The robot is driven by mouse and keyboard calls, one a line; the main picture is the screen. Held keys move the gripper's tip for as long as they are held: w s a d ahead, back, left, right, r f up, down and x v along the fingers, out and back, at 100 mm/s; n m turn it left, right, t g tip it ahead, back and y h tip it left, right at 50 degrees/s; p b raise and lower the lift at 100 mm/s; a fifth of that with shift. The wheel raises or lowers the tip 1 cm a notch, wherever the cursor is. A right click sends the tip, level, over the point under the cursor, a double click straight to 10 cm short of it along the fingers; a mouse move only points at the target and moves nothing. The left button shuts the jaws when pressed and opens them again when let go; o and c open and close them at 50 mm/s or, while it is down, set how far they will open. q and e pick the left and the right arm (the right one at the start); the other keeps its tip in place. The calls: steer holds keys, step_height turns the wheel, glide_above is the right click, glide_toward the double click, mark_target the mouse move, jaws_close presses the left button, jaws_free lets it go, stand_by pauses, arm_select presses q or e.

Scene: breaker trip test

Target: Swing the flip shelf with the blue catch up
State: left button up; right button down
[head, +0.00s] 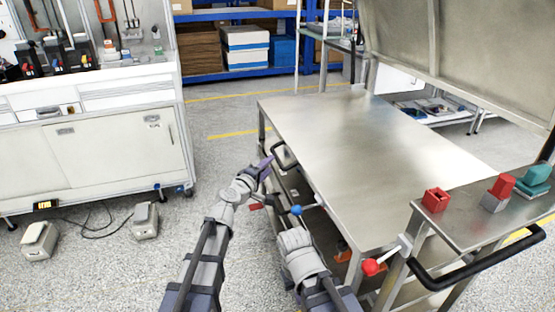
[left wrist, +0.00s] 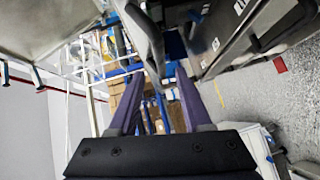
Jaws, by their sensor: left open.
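The blue catch (head: 296,210) is a round knob on a short bar beside the left side of the steel table. A black loop handle (head: 285,156) stands out from that side, farther back. The shelf panel itself is mostly hidden below the table edge, and no raised shelf shows on this side. My left gripper (head: 266,166) is open, just left of the black handle; contact cannot be told. In the left wrist view its purple fingers (left wrist: 158,102) are spread, with nothing clearly held between them. My right forearm shows at bottom centre; its fingers do not show.
The steel table top (head: 350,140) is bare. A level shelf (head: 465,222) at right carries red, grey and teal blocks, with a red catch (head: 371,267) and a black handle (head: 480,265). A white workbench (head: 100,150) stands left; open floor lies between.

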mark_target(278, 158)
arm_select(q)
steer(key=b+x, duration=0.1)
steer(key=x, duration=0.6)
steer(key=shift+w+d+f, duration=0.1)
steer(key=shift+w+d, duration=0.05)
steer(key=shift+w, duration=0.05)
jaws_close()
stand_by(1.2)
